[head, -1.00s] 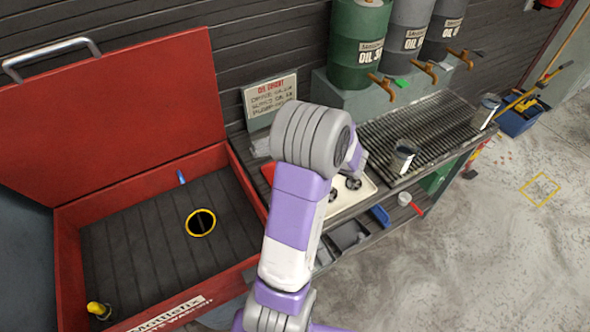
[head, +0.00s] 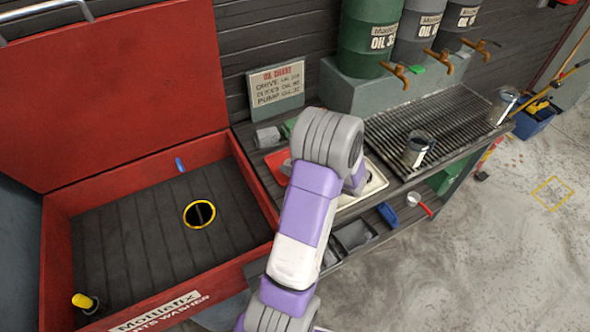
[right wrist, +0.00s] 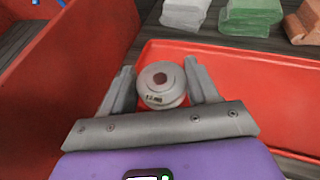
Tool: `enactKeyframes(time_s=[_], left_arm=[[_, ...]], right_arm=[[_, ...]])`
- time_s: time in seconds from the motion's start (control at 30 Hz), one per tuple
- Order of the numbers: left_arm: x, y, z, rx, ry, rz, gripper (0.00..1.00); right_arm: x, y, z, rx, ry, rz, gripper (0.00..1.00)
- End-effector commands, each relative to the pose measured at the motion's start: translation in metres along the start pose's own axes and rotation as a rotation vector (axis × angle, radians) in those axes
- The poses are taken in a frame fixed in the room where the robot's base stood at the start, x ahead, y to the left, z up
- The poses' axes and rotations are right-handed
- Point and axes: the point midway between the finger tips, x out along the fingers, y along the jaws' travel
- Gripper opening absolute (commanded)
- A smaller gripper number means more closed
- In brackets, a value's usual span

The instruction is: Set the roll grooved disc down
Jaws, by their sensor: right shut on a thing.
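The roll grooved disc (right wrist: 161,84) is a small grey round piece with a dark centre hole and tiny markings on its face. In the right wrist view my right gripper (right wrist: 158,90) is shut on it, one finger on each side. Behind and around it shows a red tray (right wrist: 240,92); I cannot tell whether the disc touches the tray floor. In the head view the red tray (head: 277,164) shows only at its left part, and my right arm hides the disc and the fingers. My left gripper is not in view.
A red parts washer (head: 255,180) stands left of the tray. A cream tray (head: 378,186) lies to the right, partly hidden. Folded grey (right wrist: 185,13), green (right wrist: 250,15) and orange (right wrist: 305,22) cloths lie behind the red tray. Metal cups (head: 417,150) stand on the grate.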

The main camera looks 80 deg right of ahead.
Motion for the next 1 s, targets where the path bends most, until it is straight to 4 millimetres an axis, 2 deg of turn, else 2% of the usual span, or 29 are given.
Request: enactKeyframes(time_s=[0.03, 0.1, 0.5, 0.53, 0.6, 0.7, 1.0], left_arm=[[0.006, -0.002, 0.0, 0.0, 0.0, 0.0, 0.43], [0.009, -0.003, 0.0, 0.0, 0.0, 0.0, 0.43], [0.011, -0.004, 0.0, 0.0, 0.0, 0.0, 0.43], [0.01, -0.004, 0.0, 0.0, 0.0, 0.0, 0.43], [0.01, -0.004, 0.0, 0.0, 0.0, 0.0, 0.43], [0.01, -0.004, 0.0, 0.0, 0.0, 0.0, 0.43], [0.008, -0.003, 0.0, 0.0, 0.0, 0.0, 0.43]], right_arm=[[0.004, 0.0, -0.01, 0.002, -0.001, -0.001, 0.14], [0.007, -0.001, -0.018, 0.002, -0.001, -0.001, 0.14], [0.009, 0.0, -0.021, -0.001, -0.002, 0.0, 0.14], [0.009, 0.0, -0.022, 0.0, 0.0, -0.001, 0.62], [0.009, 0.0, -0.021, 0.0, 0.0, -0.001, 0.73], [0.009, 0.0, -0.021, 0.0, 0.0, -0.001, 0.85], [0.008, 0.0, -0.019, 0.0, 0.0, -0.001, 0.85]])
